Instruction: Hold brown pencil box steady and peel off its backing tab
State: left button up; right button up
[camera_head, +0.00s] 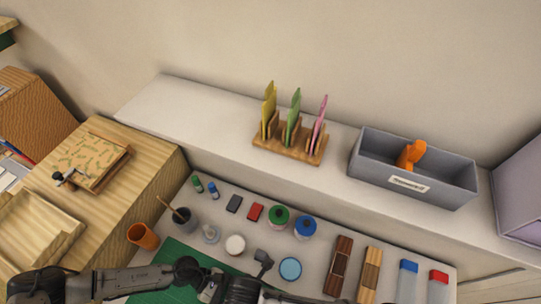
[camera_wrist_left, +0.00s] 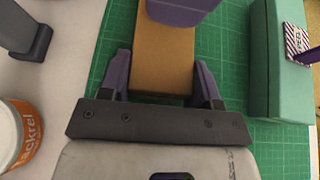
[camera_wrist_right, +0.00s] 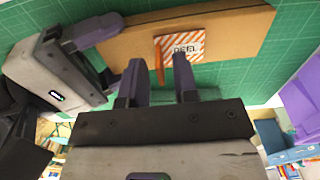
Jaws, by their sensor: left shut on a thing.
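The brown pencil box (camera_wrist_right: 225,25) lies over the green cutting mat in the right wrist view. Its orange-striped label (camera_wrist_right: 190,48) has an orange tab (camera_wrist_right: 160,62) sticking out. My left gripper (camera_wrist_left: 162,65) is shut on the box, a purple finger at each side; it also shows at the box's left end in the right wrist view (camera_wrist_right: 100,32). My right gripper (camera_wrist_right: 160,72) is open, its fingertips on either side of the tab, with a gap between them. In the left wrist view a purple part hides the box's far end. The head view does not show the box.
A teal box (camera_wrist_left: 262,70) with a striped label lies right of the brown box in the left wrist view. An orange can (camera_wrist_left: 25,130) stands at left. Ink pots, such as a green one (camera_head: 279,216), and stamps stand beyond my arms in the head view.

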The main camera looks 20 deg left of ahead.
jog(key=shift+f, duration=0.6)
jog(key=shift+c, duration=0.2)
grip_shut()
